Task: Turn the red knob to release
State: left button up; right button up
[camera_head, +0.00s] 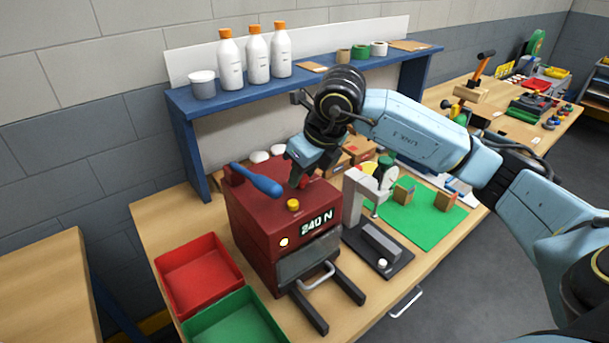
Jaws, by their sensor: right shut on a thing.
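A red machine (262,222) with a "240 N" display stands on the wooden table. A yellow button (293,205) and a blue lever handle (257,180) are on its top. The red knob (305,182) shows only in part at the top right of the machine. My right gripper (301,180) points down with its fingers at the knob, shut on it. My gripper hides most of the knob. My left gripper is not in view.
A red bin (158,262) and a green bin (212,310) stand left of the machine. A grey press-like stand (375,245) is close on its right, beside a green mat (425,222). A blue shelf (240,98) with bottles rises behind.

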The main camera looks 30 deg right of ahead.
jog(key=m+h+b, duration=0.1)
jog(key=m, duration=0.2)
jog(key=shift+a+m, duration=0.15)
jog(key=shift+m, duration=0.15)
jog(key=shift+a+r+m+h+b, duration=0.1)
jog(key=shift+m+h+b, duration=0.6)
jog(key=shift+m, duration=0.8)
jog(key=o, duration=1)
jog(key=shift+c, duration=0.2)
jog(key=p+v, duration=0.2)
jog(key=v, duration=1.1)
jog(key=shift+r, duration=0.15)
jog(key=shift+a, duration=0.15)
